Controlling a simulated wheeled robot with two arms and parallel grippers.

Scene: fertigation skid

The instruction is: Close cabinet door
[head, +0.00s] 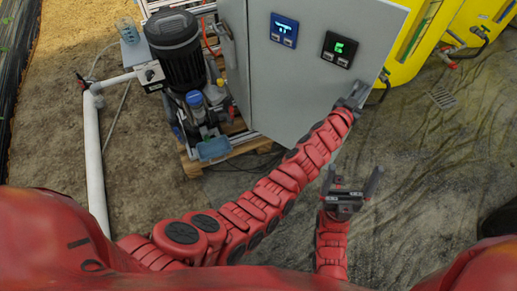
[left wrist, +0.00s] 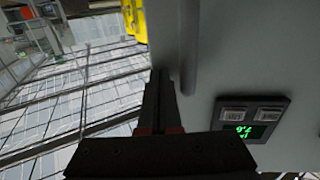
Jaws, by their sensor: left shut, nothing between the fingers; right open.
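The grey cabinet (head: 238,85) stands at the top centre of the head view. Its broad grey door panel (head: 300,90) carries a blue display and a green display. My left gripper (head: 357,92) is shut and empty at the panel's lower right edge; whether it touches is unclear. In the left wrist view, the shut fingers (left wrist: 160,95) lie beside the grey panel (left wrist: 245,50), near its edge, with the green display to their right. My right gripper (head: 353,180) is open and empty, lower in the head view and apart from the cabinet.
A black pump motor (head: 175,42) with pipework stands on a pallet left of the cabinet. A white pipe (head: 94,160) runs down at the left. Yellow tanks (head: 420,40) stand behind at the right. The wet floor (head: 430,160) at the right is mostly clear.

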